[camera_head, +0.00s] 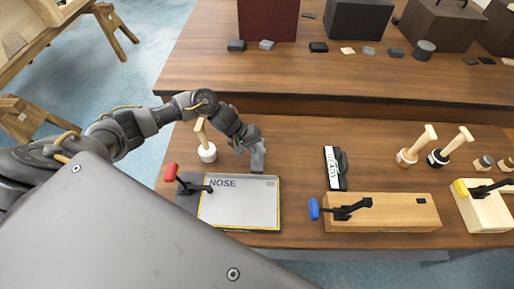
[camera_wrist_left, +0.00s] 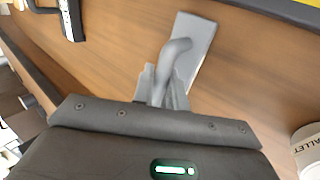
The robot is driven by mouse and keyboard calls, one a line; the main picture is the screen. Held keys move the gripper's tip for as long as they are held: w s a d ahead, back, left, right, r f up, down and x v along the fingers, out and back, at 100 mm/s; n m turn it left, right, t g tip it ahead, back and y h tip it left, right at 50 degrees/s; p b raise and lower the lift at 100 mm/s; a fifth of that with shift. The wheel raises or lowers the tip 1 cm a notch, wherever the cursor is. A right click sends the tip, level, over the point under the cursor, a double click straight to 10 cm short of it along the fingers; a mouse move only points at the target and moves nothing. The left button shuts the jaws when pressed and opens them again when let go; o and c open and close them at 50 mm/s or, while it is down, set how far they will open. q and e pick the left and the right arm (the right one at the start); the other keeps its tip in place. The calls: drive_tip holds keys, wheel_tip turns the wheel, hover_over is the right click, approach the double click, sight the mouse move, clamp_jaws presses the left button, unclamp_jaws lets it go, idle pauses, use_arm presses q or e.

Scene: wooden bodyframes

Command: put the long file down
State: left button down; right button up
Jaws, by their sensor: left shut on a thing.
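My left gripper (camera_head: 250,140) is over the front bench, just behind the board marked NOSE (camera_head: 238,206). It is shut on a grey tool, the long file (camera_head: 258,160), which shows in the left wrist view as a flat plate (camera_wrist_left: 196,50) with a bent grey neck running back between the fingers (camera_wrist_left: 165,90). The plate is close to the wood; I cannot tell whether it touches. My right gripper is not in view.
A black holder marked READY (camera_head: 335,168) stands to the right. A mallet in a white pot (camera_head: 207,152) is close on the left. A wooden block with a blue-handled clamp (camera_head: 400,213) lies at front right. Bare wood lies between gripper and holder.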

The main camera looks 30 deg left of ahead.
use_arm(q)
drive_tip(key=c, duration=1.4)
unclamp_jaws()
drive_tip(key=v, duration=1.2)
drive_tip(key=shift+b, duration=0.3)
drive_tip(key=shift+r, duration=0.15)
